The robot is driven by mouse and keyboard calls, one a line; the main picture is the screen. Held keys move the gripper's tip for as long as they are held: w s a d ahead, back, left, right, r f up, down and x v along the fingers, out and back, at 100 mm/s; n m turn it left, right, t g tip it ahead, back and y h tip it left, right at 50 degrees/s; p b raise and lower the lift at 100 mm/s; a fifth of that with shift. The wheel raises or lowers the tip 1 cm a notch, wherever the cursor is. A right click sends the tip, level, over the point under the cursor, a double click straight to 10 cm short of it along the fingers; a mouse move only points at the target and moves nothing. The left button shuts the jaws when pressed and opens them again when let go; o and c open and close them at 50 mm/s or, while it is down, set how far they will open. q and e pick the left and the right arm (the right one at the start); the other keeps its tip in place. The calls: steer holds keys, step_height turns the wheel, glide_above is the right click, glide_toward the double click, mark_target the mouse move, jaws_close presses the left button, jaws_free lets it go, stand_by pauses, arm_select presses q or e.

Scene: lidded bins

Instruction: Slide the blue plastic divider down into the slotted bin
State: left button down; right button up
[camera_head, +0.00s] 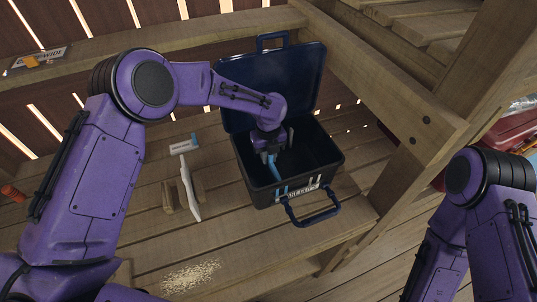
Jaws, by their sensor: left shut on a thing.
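The bin (265,196) is a dark box on the wooden bench, with its dark blue lid (300,85) swung open at the back and a blue handle (318,214) at the front. My left gripper (271,156) reaches down into the bin's opening from above. It is shut on the blue divider (273,170), which shows as a narrow light-blue strip below the fingers, near the left side of the bin. Its lower part and any slots are hard to make out in the dark interior. My right arm enters at lower right; its gripper is out of view.
A white panel (189,190) stands by small wooden blocks (168,196) left of the bin. A small white and blue item (184,146) lies behind it. Pale grains (190,276) are spilled at the front. A thick wooden post (455,110) rises on the right.

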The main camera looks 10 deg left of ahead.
arm_select(q)
steer(key=shift+f+b, duration=0.35)
steer(key=shift+f, duration=0.3)
steer(key=c, duration=1)
jaws_free()
steer(key=shift+o, duration=0.2)
steer(key=shift+w+r, duration=0.1)
steer(key=shift+r, duration=0.35)
step_height(320, 180, up, 10)
steer(key=shift+f+b, duration=0.15)
steer(key=shift+b, duration=1.05)
